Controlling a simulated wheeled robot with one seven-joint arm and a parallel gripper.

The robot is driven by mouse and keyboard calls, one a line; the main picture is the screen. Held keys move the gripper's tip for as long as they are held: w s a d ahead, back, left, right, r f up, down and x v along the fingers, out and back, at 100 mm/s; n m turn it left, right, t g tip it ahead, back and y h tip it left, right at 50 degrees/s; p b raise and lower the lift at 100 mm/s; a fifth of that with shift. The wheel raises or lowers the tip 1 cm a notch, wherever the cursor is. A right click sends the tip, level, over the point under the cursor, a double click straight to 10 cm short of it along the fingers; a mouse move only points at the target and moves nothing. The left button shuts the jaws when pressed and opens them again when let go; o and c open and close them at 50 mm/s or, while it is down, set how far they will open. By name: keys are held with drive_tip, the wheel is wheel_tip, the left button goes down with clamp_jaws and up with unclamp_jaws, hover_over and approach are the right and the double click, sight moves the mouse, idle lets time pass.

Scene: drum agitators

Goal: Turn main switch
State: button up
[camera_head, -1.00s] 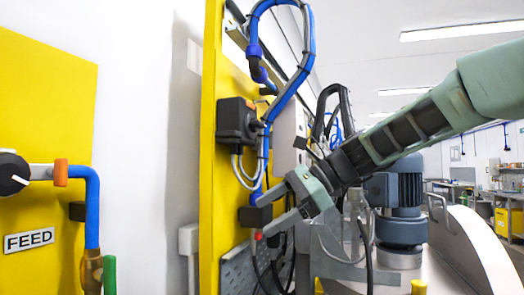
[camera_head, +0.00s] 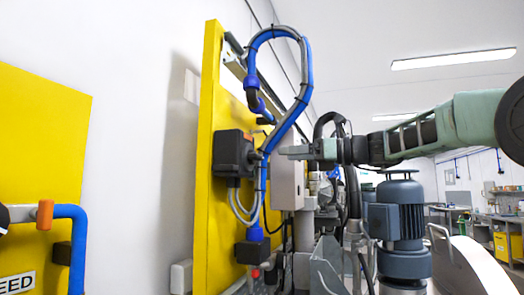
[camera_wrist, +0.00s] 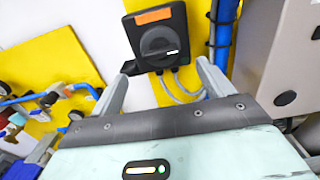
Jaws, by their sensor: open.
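The main switch looks like a dark box (camera_head: 233,153) on the yellow panel in the head view, seen from the side. In the wrist view the switch box (camera_wrist: 158,36) faces me, with a round black knob (camera_wrist: 160,43), a small white mark on the knob and an orange label above it. My gripper (camera_head: 292,152) is level with the switch, to its right in the head view, with a gap between. In the wrist view its fingers (camera_wrist: 161,80) are spread and empty below the box, one on either side. The knob is not between the fingertips.
A blue hose (camera_head: 307,75) loops over the yellow panel (camera_head: 209,110) and runs down beside the switch. A grey cabinet (camera_head: 287,182) stands just right of it. A blue-grey motor (camera_head: 402,222) sits below my arm. White wall is at the left.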

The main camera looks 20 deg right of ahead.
sight(260, 156)
drive_tip(key=p+x, duration=0.2)
drive_tip(key=x, duration=0.6)
drive_tip(key=shift+w+a+p, duration=0.15)
drive_tip(key=shift+a+p, duration=0.15)
drive_tip(key=shift+p, duration=0.05)
drive_tip(key=c, duration=1)
